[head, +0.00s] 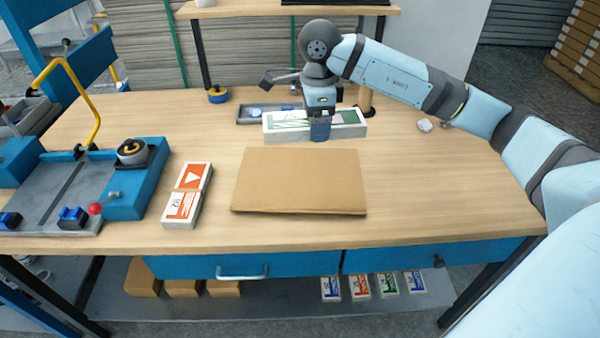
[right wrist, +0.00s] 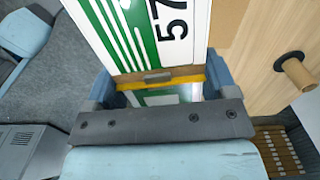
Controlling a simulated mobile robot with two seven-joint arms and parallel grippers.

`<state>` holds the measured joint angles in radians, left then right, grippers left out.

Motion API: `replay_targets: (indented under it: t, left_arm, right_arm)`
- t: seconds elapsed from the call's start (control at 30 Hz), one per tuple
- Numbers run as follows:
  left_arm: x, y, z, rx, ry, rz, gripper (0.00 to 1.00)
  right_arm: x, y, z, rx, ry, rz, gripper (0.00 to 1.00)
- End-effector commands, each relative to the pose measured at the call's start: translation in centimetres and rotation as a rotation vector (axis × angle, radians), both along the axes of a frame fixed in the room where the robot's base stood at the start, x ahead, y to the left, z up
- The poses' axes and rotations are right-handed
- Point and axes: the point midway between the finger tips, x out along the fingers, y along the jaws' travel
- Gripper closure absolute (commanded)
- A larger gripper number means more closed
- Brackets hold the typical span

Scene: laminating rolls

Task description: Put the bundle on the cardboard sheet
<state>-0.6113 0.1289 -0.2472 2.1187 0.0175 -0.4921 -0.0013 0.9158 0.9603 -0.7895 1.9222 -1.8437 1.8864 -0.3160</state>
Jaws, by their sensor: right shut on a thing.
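The bundle (head: 285,127) is a flat white block with green stripes on its top, at the back middle of the table in the head view. The cardboard sheet (head: 298,185) lies flat and bare in front of it. My right gripper (head: 320,128) points down and is shut on the bundle, at its middle. In the right wrist view the bundle (right wrist: 130,30) shows white and green with a large "57", between the fingers (right wrist: 160,88). I cannot tell if it touches the table. My left gripper is not in view.
A blue machine (head: 130,195) with a yellow handle stands at the left. A grey tray (head: 245,112) and a blue-and-yellow roll (head: 218,95) sit at the back. The table right of the sheet is clear.

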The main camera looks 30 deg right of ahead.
Motion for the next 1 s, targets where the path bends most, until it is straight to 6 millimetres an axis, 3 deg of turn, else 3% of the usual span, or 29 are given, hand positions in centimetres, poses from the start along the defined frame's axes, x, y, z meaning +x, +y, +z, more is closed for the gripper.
replay_targets:
  t: [0.17, 0.5, 0.7, 1.0]
  left_arm:
    - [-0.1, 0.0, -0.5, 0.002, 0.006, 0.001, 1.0]
    - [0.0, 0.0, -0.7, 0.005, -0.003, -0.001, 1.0]
    - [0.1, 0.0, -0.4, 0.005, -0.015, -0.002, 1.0]
    - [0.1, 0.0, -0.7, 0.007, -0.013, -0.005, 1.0]
  right_arm:
    - [-0.3, -0.4, -1.0, -0.002, 0.002, -0.073, 0.55]
    - [-0.3, -0.3, -9.8, -0.001, 0.005, -0.072, 0.55]
    - [-0.3, -0.4, -14.1, -0.001, 0.002, -0.072, 0.55]
    - [-0.3, -0.3, -16.6, -0.002, 0.001, -0.07, 0.55]
